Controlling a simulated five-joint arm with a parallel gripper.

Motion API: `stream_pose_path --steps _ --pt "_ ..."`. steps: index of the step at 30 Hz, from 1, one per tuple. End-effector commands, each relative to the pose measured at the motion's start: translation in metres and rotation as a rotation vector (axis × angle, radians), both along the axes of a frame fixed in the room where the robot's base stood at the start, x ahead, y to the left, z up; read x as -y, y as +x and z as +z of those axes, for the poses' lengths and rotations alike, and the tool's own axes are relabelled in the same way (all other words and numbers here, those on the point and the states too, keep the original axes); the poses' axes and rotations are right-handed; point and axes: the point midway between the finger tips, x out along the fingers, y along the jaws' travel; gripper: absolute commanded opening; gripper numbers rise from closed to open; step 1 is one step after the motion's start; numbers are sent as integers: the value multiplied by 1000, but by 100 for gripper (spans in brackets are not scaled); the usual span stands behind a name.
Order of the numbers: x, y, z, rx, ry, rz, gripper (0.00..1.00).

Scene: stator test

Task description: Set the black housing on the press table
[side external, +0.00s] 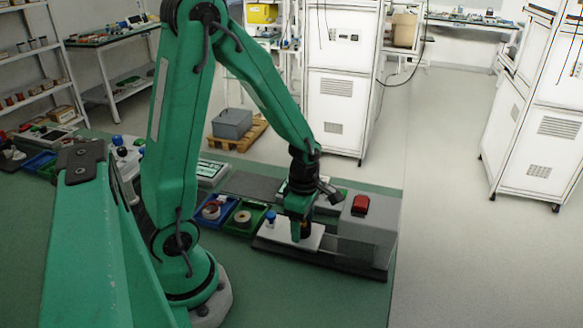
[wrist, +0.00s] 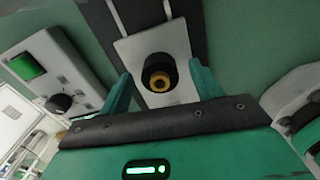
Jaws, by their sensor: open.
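The black housing (wrist: 150,64) is a short round cylinder with a yellow-copper ring inside. In the wrist view it appears to stand on the white plate of the press table (wrist: 133,48), near the middle of its width. In the side view the white plate (side external: 268,236) lies on a dark rail base beside the grey press block (side external: 368,236). My gripper (side external: 302,234) is low over the plate. In the wrist view its two green fingers (wrist: 160,76) are open, one each side of the housing, with gaps visible. The housing is mostly hidden by my gripper in the side view.
A red button (side external: 361,204) sits on top of the press block. A blue tray (side external: 207,224) and a green tray (side external: 256,215), each holding a ring-shaped part, stand left of the plate. A small blue-topped item (side external: 270,217) is close to my gripper.

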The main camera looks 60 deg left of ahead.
Motion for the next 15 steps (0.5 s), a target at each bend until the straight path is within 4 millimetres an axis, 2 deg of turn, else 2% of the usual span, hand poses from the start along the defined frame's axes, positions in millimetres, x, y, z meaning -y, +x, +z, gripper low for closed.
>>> stream_pose_path --steps 8,15 --pt "0 1 12 3 1 0 65" --pt "0 1 36 5 2 0 65"
